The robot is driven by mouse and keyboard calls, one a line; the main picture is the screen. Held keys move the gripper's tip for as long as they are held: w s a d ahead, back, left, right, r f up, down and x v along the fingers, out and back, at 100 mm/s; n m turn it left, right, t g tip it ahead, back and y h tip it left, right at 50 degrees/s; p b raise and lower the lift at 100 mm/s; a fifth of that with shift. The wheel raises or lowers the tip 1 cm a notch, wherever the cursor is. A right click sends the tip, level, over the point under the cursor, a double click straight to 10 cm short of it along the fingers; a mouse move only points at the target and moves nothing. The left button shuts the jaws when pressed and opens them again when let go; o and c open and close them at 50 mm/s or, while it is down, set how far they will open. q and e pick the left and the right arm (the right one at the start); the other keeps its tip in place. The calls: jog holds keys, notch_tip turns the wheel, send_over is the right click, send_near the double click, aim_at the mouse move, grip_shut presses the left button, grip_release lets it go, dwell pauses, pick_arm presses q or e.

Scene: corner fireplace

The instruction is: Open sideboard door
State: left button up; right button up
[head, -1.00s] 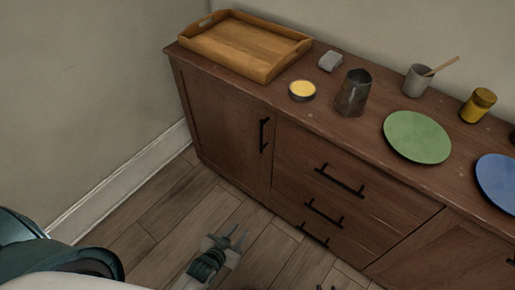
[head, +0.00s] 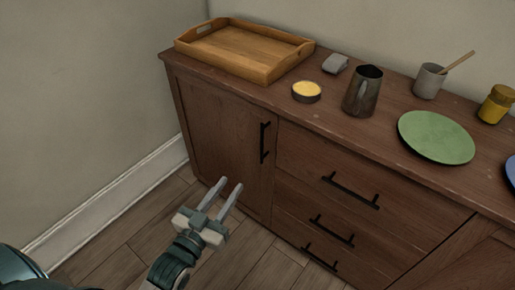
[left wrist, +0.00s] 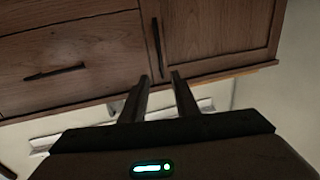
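The brown wooden sideboard (head: 290,110) stands against the wall. Its left door (head: 215,130) is closed, with a vertical black handle (head: 265,142) near the door's right edge. My left gripper (head: 230,186) is open and empty, in front of the lower part of the door and below the handle in the head view. In the left wrist view the picture is upside down: the two fingers (left wrist: 160,77) are apart, and the door handle (left wrist: 157,45) shows just beyond them, not touching as far as I can tell. My right gripper is not in view.
Drawers with black handles (head: 350,190) are right of the door. On top are a wooden tray (head: 290,72), a candle tin (head: 306,92), a dark jug (head: 363,92), a green plate (head: 436,137) and a grey cup (head: 430,80). Floor (head: 110,250) in front is clear.

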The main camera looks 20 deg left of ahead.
aim_at(261, 142)
pick_arm(q)
jog(key=shift+w, duration=0.1)
jog(key=w+d, duration=0.1)
jog(key=w, duration=1)
jog(key=w+d+b, duration=0.1)
jog(key=w, duration=0.5)
jog(key=shift+d, duration=0.3)
grip_shut()
